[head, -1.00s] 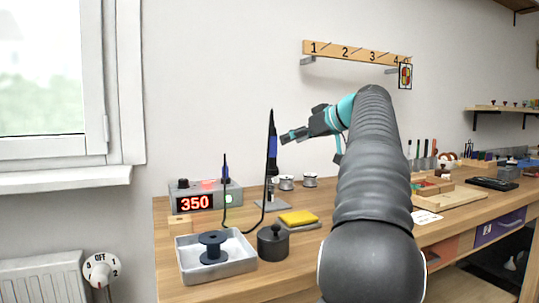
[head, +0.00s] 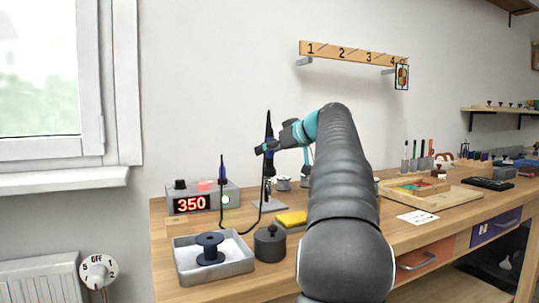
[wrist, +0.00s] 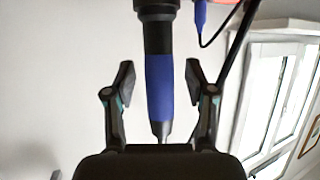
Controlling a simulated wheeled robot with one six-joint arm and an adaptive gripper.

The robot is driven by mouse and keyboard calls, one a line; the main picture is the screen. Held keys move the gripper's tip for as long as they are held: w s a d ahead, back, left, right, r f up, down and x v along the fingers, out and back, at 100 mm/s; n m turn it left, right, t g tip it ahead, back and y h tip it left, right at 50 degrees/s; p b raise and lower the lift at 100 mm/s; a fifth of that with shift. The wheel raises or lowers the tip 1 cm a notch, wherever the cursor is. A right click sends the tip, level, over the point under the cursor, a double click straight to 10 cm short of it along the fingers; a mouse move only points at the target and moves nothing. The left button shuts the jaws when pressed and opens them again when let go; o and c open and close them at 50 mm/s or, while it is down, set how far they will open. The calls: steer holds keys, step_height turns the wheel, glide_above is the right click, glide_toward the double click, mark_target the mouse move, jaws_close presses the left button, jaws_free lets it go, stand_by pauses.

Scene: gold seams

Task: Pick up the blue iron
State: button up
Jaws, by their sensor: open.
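The blue iron (head: 269,133) is a tall dark tool with a blue grip, standing upright in its stand with a cord hanging from it. My gripper (head: 264,149) is at the iron's height and partly covers its grip in the head view. In the wrist view the blue grip (wrist: 160,85) lies between the two spread fingers of my gripper (wrist: 158,78). A gap shows on each side, so neither finger appears to touch it. The iron's lower end is partly hidden in the head view.
A station (head: 202,201) showing 350, with a small blue-handled tool (head: 222,170) by it, stands left. A grey tray (head: 215,275) with a dark spool, a dark lidded pot (head: 270,244) and a yellow sponge (head: 291,218) are in front. The wall is behind.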

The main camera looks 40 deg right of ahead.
jaws_close()
steer(key=shift+r, duration=0.15)
step_height(320, 180, up, 12)
steer(key=p, duration=0.5)
steer(key=shift+f, duration=0.2)
steer(key=s+d+b, duration=0.2)
steer(key=s+b, duration=0.1)
steer(key=s, duration=1.4)
steer(key=shift+s+d+r, duration=0.3)
steer(key=shift+s+d, duration=0.1)
